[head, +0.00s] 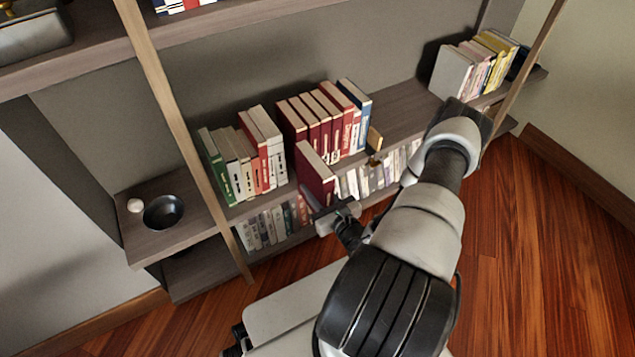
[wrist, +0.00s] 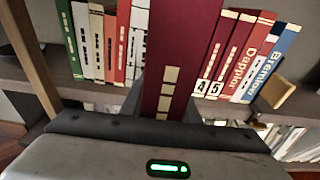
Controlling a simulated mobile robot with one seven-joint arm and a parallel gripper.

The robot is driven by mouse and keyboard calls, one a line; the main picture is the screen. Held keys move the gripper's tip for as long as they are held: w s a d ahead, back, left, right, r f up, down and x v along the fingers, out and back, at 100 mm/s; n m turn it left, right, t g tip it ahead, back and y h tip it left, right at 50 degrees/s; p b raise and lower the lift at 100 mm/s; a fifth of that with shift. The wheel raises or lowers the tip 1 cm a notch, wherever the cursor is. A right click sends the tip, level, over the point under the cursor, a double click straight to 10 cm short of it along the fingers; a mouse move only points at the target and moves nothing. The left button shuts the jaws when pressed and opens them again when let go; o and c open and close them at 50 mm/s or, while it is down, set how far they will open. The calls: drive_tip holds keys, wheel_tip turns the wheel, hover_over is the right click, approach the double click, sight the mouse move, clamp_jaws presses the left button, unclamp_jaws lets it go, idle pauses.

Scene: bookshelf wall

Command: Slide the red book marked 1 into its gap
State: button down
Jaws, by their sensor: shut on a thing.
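My gripper (head: 333,212) is shut on a dark red book (head: 314,174) and holds it upright in front of the middle shelf's edge. In the wrist view the red book (wrist: 178,60) rises from between my fingers (wrist: 165,118), with cream blocks on its spine; I cannot read a 1 on it. Behind it stand a white book (head: 268,140) on the left and a row of red books (head: 318,118) on the right, two of them marked 4 and 5 in the wrist view. A narrow space shows between these groups in the head view; the held book hides it in the wrist view.
A green book (head: 214,165) ends the left group. A blue book (head: 356,112) and a small wooden block (head: 374,140) stand at the right of the red row. The lower shelf holds more books. A dark bowl (head: 164,212) sits at the left, and a wooden upright (head: 182,130) crosses the shelves.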

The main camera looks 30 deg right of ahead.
sight(307, 181)
drive_tip(key=shift+w+d, duration=0.1)
drive_tip(key=shift+d, duration=0.05)
idle(0.3)
drive_tip(key=shift+f, duration=0.1)
drive_tip(key=shift+w+f, duration=0.2)
drive_tip(key=shift+w, duration=0.3)
drive_tip(key=shift+w+f+b, duration=0.3)
drive_tip(key=shift+w+b, duration=0.1)
drive_tip(key=shift+w, duration=0.55)
drive_tip(key=shift+w+f+b, duration=0.3)
drive_tip(key=shift+w+b, duration=0.05)
drive_tip(key=shift+w, duration=0.55)
